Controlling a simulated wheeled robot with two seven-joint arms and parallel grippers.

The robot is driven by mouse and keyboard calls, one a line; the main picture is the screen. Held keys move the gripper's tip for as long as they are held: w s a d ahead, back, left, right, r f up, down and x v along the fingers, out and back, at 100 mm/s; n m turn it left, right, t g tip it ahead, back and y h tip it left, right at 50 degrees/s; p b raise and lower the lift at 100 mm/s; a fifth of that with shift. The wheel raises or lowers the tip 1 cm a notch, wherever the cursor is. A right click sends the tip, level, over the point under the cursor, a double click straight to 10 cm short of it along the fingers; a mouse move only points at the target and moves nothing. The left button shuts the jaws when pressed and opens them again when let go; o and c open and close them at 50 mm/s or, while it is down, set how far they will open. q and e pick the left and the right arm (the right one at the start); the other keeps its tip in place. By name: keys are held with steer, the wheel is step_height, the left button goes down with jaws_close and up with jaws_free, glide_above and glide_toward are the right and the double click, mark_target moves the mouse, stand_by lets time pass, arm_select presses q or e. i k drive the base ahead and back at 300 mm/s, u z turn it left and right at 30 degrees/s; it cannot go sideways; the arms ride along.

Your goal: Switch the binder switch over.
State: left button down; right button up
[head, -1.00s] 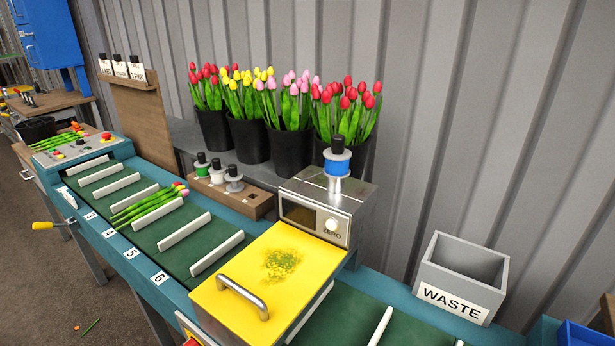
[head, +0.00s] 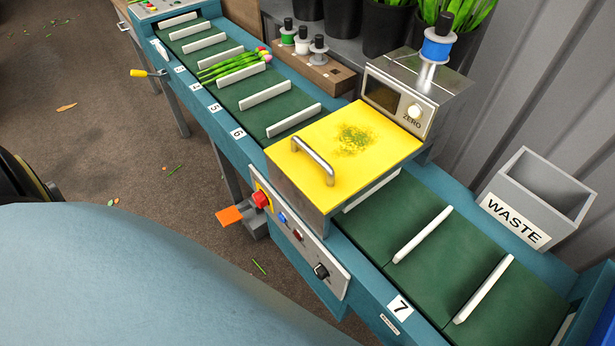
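The binder is a steel box with a yellow lid (head: 345,150) and a bar handle, set across the green conveyor. On its front side is a grey control panel (head: 293,243). The panel carries a red switch on a yellow plate (head: 261,199), a blue button (head: 282,217), a red button (head: 297,235) and a black knob (head: 321,271). I cannot read which of these is the binder switch or its setting. Neither of my grippers is in view.
An orange pedal-like plate (head: 230,215) sticks out below the panel. A tulip bunch (head: 230,67) lies on the belt. A grey WASTE bin (head: 538,200) stands at the right. Green conveyor slots (head: 440,240) right of the binder are empty.

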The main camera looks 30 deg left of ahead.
mark_target(259, 198)
steer(key=z, duration=0.05)
steer(key=k, duration=0.65)
steer(key=u, duration=0.95)
steer(key=i, duration=0.5)
